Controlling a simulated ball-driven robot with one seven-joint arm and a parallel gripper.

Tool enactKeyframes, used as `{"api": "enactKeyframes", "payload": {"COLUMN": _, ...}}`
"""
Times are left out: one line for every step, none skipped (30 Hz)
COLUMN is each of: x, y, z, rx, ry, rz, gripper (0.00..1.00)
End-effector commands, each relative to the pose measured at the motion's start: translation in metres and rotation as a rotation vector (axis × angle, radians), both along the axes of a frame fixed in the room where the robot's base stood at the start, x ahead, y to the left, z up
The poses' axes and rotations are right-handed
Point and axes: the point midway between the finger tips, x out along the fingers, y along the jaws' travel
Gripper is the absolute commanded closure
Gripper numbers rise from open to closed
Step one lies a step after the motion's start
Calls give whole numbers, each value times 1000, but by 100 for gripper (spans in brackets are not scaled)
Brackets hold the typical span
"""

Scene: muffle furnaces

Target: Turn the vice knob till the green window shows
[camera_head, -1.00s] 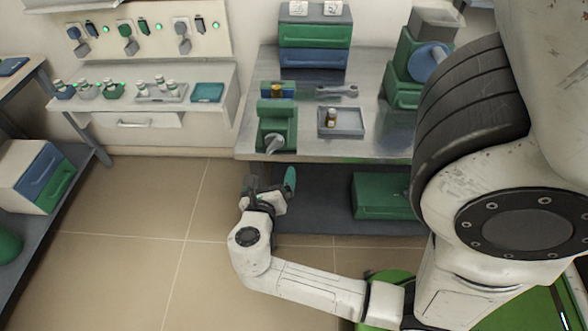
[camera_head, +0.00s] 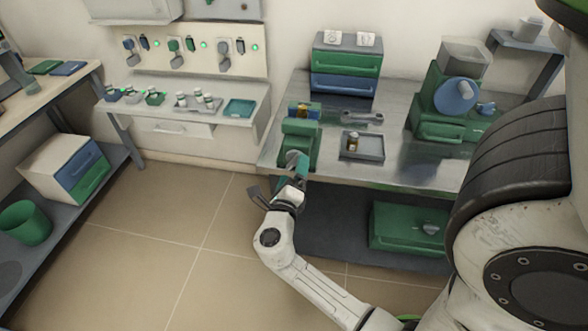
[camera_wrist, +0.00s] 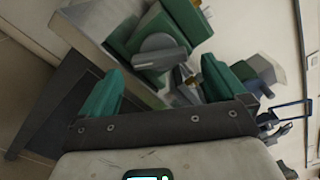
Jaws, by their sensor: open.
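The green vice (camera_head: 299,135) stands at the front left edge of the metal bench. Its grey knob (camera_head: 293,157) faces forward, partly hidden by my gripper (camera_head: 279,179). In the wrist view, the grey knob (camera_wrist: 160,52) shows as a round disc with a raised bar, on the green vice body (camera_wrist: 189,18). My gripper (camera_wrist: 160,80) is open, its teal fingers spread to either side of the knob in the picture. The knob appears still beyond the fingertips, and contact cannot be told. I cannot make out a green window.
A grey tray (camera_head: 362,148) with a small bottle, a wrench (camera_head: 361,117) and a blue block with a yellow part (camera_head: 304,110) lie near the vice. A drawer box (camera_head: 346,68) stands behind. A green case (camera_head: 408,229) sits under the bench (camera_head: 420,165).

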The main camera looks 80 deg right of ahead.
Motion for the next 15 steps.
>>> {"api": "enactKeyframes", "payload": {"x": 1, "y": -6, "z": 0, "rx": -1, "ry": -1, "rz": 0, "gripper": 2}}
{"api": "enactKeyframes", "payload": {"x": 1, "y": -9, "z": 0, "rx": -1, "ry": -1, "rz": 0, "gripper": 2}}
{"api": "enactKeyframes", "payload": {"x": 1, "y": -12, "z": 0, "rx": 0, "ry": -1, "rz": -1, "gripper": 2}}
{"api": "enactKeyframes", "payload": {"x": 1, "y": -15, "z": 0, "rx": 0, "ry": -1, "rz": -1, "gripper": 2}}
{"api": "enactKeyframes", "payload": {"x": 1, "y": -16, "z": 0, "rx": -1, "ry": -1, "rz": 0, "gripper": 2}}
{"api": "enactKeyframes", "payload": {"x": 1, "y": -18, "z": 0, "rx": 0, "ry": -1, "rz": 0, "gripper": 2}}
{"api": "enactKeyframes", "payload": {"x": 1, "y": -19, "z": 0, "rx": 0, "ry": -1, "rz": 0, "gripper": 2}}
{"api": "enactKeyframes", "payload": {"x": 2, "y": -19, "z": 0, "rx": 1, "ry": 0, "rz": 0, "gripper": 2}}
{"api": "enactKeyframes", "payload": {"x": 1, "y": -19, "z": 0, "rx": 1, "ry": 0, "rz": 0, "gripper": 2}}
{"api": "enactKeyframes", "payload": {"x": 2, "y": -20, "z": 0, "rx": 1, "ry": 0, "rz": 0, "gripper": 2}}
{"api": "enactKeyframes", "payload": {"x": 2, "y": -20, "z": 0, "rx": 1, "ry": 0, "rz": 0, "gripper": 2}}
{"api": "enactKeyframes", "payload": {"x": 1, "y": -20, "z": 0, "rx": 1, "ry": 0, "rz": 0, "gripper": 2}}
{"api": "enactKeyframes", "payload": {"x": 2, "y": -19, "z": 0, "rx": 1, "ry": -1, "rz": 0, "gripper": 2}}
{"api": "enactKeyframes", "payload": {"x": 2, "y": -19, "z": 0, "rx": 1, "ry": -1, "rz": 0, "gripper": 2}}
{"api": "enactKeyframes", "payload": {"x": 2, "y": -19, "z": 0, "rx": 1, "ry": -1, "rz": 0, "gripper": 2}}
